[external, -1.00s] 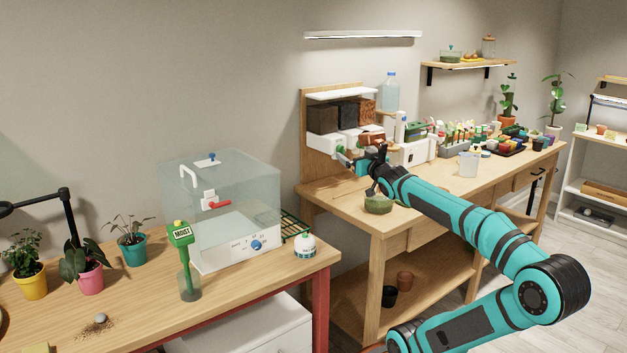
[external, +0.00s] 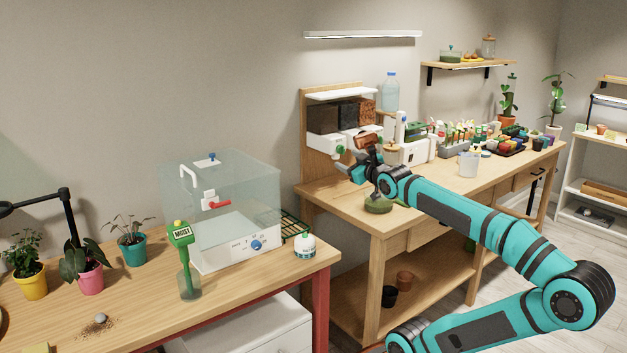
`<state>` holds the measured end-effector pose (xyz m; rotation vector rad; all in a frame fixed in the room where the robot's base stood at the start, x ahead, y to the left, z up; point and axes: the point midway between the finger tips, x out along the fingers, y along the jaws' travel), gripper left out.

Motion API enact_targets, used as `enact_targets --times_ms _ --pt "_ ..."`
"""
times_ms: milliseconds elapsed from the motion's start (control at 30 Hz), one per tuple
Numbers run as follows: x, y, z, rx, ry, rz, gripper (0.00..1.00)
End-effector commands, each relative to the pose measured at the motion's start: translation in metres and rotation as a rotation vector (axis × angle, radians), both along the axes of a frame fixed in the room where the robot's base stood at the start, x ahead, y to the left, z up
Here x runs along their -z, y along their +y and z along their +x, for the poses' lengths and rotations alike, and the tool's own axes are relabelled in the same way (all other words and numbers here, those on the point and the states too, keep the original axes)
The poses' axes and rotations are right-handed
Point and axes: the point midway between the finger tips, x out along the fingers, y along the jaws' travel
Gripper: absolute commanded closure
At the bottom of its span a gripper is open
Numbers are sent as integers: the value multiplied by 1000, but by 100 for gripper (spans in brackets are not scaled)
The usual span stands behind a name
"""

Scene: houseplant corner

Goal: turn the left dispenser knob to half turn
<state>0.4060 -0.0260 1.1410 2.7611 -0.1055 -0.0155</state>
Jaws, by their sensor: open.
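The dispenser stands at the back of the far bench, with clear hoppers above white housings. The left dispenser's green knob (external: 340,151) shows on the front of the leftmost white housing. Its exact turn angle is too small to read. My gripper (external: 359,165) is open, in front of the dispenser and a little to the right of the green knob. A gap shows between the knob and my fingers, and nothing is seen between them. My gripper and wrist hide part of the lower dispenser front.
A green bowl (external: 379,204) sits on the bench just below my wrist. A white machine (external: 412,152) and a white mug (external: 469,164) stand to the right. A clear propagation box (external: 225,205) is on the nearer table. The bench's front left corner is clear.

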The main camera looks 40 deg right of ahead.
Motion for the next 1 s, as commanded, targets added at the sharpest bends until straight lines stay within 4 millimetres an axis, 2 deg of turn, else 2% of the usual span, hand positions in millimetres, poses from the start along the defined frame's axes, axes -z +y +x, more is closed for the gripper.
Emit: enact_targets --times_ms 33,233,467,667,800,1000 --pt "-6 -12 16 29 -1 -132 43" --pt "-30 -54 69 111 4 -729 43" --pt "-40 -104 127 154 58 -1406 43" --pt "-31 -153 173 132 110 -1977 43" --pt "-14 -188 198 81 128 -2337 43" --pt "7 -221 216 8 117 -2671 43"
